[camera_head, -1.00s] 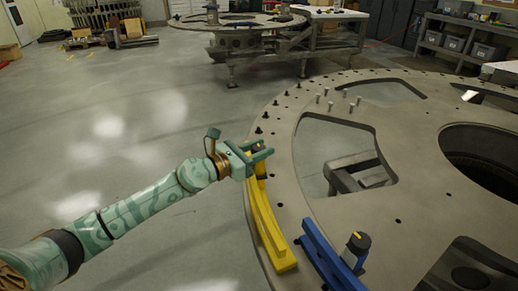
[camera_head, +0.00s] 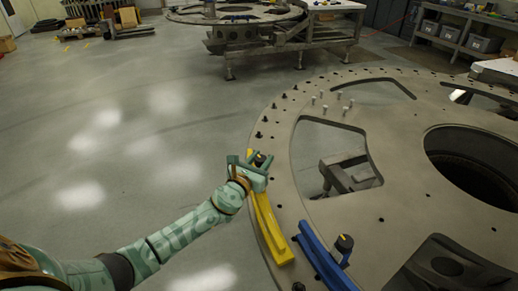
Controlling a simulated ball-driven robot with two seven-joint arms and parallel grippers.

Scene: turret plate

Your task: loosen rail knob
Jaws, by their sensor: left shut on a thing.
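A yellow rail (camera_head: 268,228) lies along the left rim of the large grey turret plate (camera_head: 298,196). My left gripper (camera_head: 257,163) is at the rail's far end, shut on the knob there, which the fingers mostly hide. A blue rail (camera_head: 324,262) lies to the right of the yellow one. My right gripper is not in view.
The plate has large cut-outs (camera_head: 335,155), a round central opening (camera_head: 478,160) and several upright bolts (camera_head: 330,102) near its far rim. A second round plate on a stand (camera_head: 238,14) is at the back. Open floor lies to the left.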

